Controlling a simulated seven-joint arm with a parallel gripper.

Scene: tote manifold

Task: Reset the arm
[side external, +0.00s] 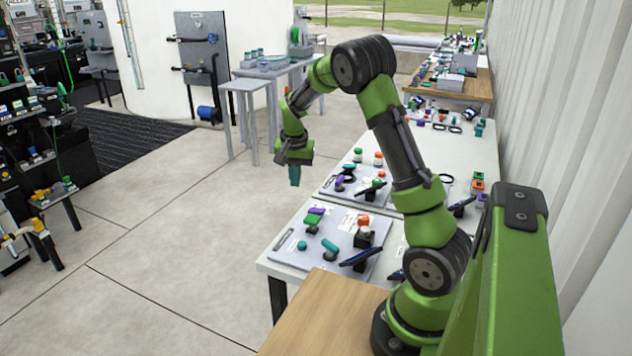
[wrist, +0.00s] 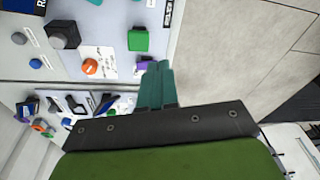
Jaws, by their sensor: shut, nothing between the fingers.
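My green arm is bent over the left edge of the white workbench (side external: 465,150). My gripper (side external: 294,175) points down in the side external view, in the air at or just past that edge. Its two teal fingers (wrist: 158,85) are together in the wrist view, with nothing held between them. Below the fingers the wrist view shows the bench edge, with grey floor to the right.
Panels with coloured parts lie on the bench, among them a near panel (side external: 325,240) with green, purple and orange pieces. In the wrist view a green block (wrist: 138,40) and an orange knob (wrist: 90,67) are near the fingers. The floor (side external: 170,250) left of the bench is clear.

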